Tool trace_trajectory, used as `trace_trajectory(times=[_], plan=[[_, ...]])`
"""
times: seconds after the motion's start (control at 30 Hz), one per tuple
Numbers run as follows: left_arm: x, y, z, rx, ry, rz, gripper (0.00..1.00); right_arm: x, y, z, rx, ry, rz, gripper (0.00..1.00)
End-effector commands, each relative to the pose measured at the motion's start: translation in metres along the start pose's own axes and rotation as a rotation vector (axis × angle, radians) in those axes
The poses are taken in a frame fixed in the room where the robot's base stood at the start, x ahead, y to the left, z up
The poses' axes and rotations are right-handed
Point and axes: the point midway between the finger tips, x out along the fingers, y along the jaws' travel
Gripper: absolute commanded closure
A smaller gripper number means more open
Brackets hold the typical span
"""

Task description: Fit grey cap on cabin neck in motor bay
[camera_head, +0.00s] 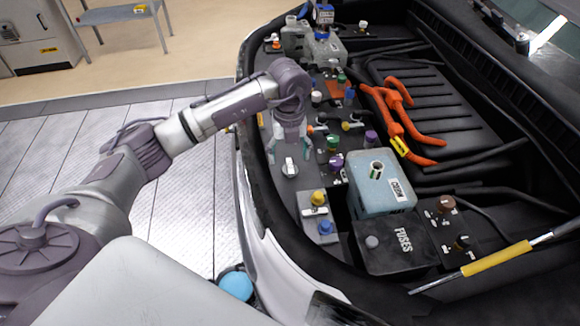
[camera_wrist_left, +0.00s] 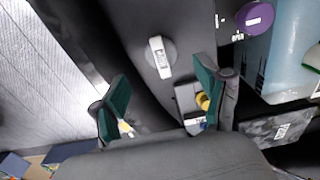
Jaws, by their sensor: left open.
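A grey round cap (camera_head: 289,169) with a pale bar across its top sits on the dark front panel of the motor bay. It also shows in the left wrist view (camera_wrist_left: 161,57). My left gripper (camera_head: 290,150) is open and empty close to the cap, with its green-padded fingers (camera_wrist_left: 160,88) apart and the cap beyond them. A pale blue tank (camera_head: 366,196) with an open neck (camera_head: 377,168) stands to the right; its label is too small to read surely. I cannot tell which neck is the cabin neck. My right gripper is not in view.
Yellow (camera_head: 318,198) and blue (camera_head: 326,228) caps sit right of the gripper, a purple cap (camera_head: 370,137) near the tank. A black fuse box (camera_head: 395,246), orange cables (camera_head: 400,110) and a yellow-sleeved rod (camera_head: 497,259) lie further right. Tanks (camera_head: 324,50) stand at the back.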

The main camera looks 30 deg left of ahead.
Motion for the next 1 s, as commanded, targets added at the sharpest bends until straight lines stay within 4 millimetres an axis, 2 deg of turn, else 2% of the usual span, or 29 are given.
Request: trace_trajectory(times=[0.17, 0.37, 0.5, 0.77, 0.87, 1.0], plan=[[0.011, 0.0, 0.0, 0.001, 0.001, 0.0, 0.25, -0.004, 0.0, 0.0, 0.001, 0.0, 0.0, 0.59], [0.038, -0.003, 0.004, 0.001, 0.003, 0.001, 0.25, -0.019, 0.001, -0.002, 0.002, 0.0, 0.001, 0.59], [0.055, -0.002, 0.004, 0.001, 0.002, 0.0, 0.25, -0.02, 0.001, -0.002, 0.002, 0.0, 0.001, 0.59], [0.06, -0.003, 0.005, 0.003, -0.001, -0.002, 0.25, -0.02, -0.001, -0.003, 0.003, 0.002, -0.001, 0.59], [0.059, -0.003, 0.005, 0.002, -0.001, -0.002, 0.38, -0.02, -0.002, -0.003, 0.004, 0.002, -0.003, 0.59], [0.059, -0.003, 0.005, 0.002, -0.001, -0.002, 0.62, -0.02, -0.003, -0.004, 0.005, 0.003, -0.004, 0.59]])
